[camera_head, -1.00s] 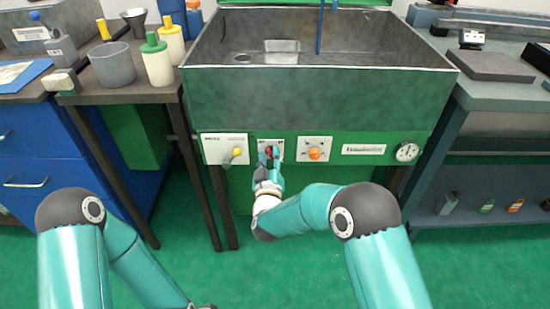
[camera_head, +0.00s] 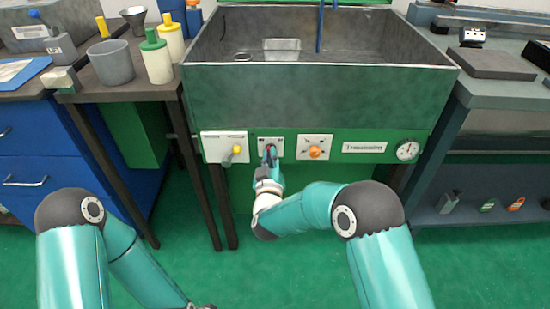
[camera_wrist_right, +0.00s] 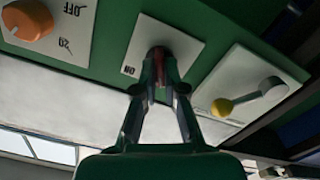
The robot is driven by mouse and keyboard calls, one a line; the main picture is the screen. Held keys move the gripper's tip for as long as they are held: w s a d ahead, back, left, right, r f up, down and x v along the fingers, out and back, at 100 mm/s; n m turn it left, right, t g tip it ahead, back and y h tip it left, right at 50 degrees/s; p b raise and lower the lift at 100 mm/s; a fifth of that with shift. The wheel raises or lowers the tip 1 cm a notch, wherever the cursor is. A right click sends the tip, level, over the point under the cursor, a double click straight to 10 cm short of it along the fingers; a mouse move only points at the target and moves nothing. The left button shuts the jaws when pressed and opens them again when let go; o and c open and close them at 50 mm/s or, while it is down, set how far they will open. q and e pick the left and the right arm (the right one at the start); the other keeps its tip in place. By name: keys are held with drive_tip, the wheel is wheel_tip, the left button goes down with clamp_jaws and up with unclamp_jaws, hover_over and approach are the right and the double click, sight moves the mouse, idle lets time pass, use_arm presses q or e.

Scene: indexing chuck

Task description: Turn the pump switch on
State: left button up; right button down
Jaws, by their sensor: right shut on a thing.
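The pump switch plate (camera_head: 278,142) is a small pale panel on the green front of the sink unit, between two other control plates. My right gripper (camera_head: 270,155) is in front of it and covers most of its middle. In the right wrist view the same plate (camera_wrist_right: 183,43) shows "ON" lettering at one edge. The gripper's two fingers (camera_wrist_right: 158,75) converge there, shut on the reddish switch lever (camera_wrist_right: 160,52), which they largely hide. I cannot tell the lever's exact angle.
A yellow-knobbed lever (camera_head: 236,151) is left of the switch and an orange dial (camera_head: 314,153) is right of it, both close. A round gauge (camera_head: 407,150) is farther right. The metal sink (camera_head: 320,100) stands above. The green floor in front is open.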

drive_tip(key=shift+w+d+r+m+b, duration=0.1)
drive_tip(key=shift+r+m+b, duration=0.05)
drive_tip(key=shift+m+b, duration=1.85)
drive_tip(key=shift+d+r+m+b, duration=0.1)
drive_tip(key=shift+d+m+b, duration=0.05)
drive_tip(key=shift+m+b, duration=1.8)
drive_tip(key=shift+w+d+r+m+b, duration=0.1)
drive_tip(key=shift+r+m+b, duration=0.05)
drive_tip(key=shift+m+b, duration=1.85)
drive_tip(key=c, duration=1.3)
unclamp_jaws()
drive_tip(key=shift+s, duration=0.1)
drive_tip(key=shift+o, duration=0.2)
drive_tip(key=shift+f+n, duration=0.15)
drive_tip(key=shift+n, duration=0.1)
drive_tip(key=s, duration=1.2)
